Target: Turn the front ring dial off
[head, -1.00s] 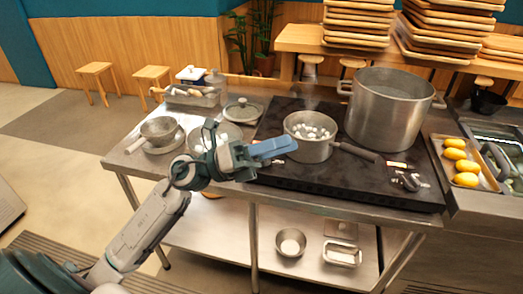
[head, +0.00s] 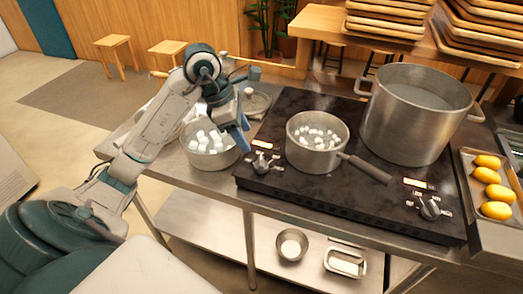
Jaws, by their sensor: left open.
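A black stove (head: 330,199) on the steel table carries two dials at its front side. The left dial (head: 261,163) sits by the stove's left front corner, near a small saucepan (head: 317,157) with white cubes in it. The right dial (head: 428,208) sits near the right front corner, below the large pot (head: 417,128). I cannot tell for certain which one belongs to the front ring. My left gripper (head: 244,146) points down, open, just left of and slightly above the left dial, apart from it as far as I can tell. My right gripper is out of view.
A metal bowl of white cubes (head: 207,160) stands under and left of my left gripper. The saucepan's dark handle (head: 366,169) reaches right across the stove. A tray of lemons (head: 467,180) is at the right. A lid (head: 259,102) lies behind my gripper.

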